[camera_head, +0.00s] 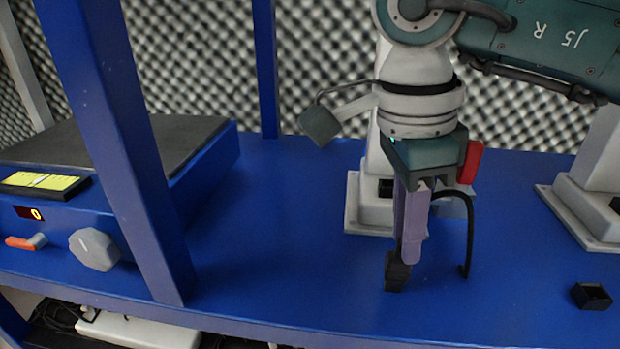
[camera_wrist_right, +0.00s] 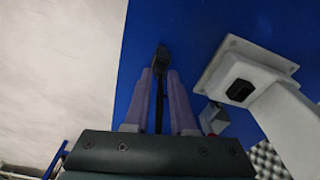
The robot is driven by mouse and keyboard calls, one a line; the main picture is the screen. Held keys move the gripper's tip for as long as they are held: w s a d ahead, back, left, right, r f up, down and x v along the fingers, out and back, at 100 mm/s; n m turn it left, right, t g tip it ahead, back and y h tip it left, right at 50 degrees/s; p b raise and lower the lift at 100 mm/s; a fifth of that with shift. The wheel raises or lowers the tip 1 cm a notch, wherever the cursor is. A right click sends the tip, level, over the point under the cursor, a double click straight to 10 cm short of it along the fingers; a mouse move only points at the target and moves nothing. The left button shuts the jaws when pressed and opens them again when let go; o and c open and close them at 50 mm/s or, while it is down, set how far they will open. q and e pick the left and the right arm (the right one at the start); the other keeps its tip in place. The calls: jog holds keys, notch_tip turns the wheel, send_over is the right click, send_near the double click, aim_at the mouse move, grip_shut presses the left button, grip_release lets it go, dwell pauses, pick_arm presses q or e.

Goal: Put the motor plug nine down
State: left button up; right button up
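The black motor plug (camera_head: 397,273) is at the tips of my right gripper (camera_head: 408,258), low over the blue table or touching it; I cannot tell which. In the right wrist view, the plug (camera_wrist_right: 161,58) shows between the two purple fingers of the right gripper (camera_wrist_right: 160,75), which are closed on it. A black cable (camera_head: 470,225) arches up beside the gripper and hangs down to its right. My left gripper is not in view.
A blue scale (camera_head: 55,222) with a dark plate stands at the left, behind a blue frame post (camera_head: 125,150). White bases (camera_head: 365,215) stand at the back. A small black block (camera_head: 591,296) lies at the right. Blue tabletop (camera_head: 290,230) is clear left of the gripper.

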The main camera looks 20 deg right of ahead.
jog(key=shift+o, duration=1.4)
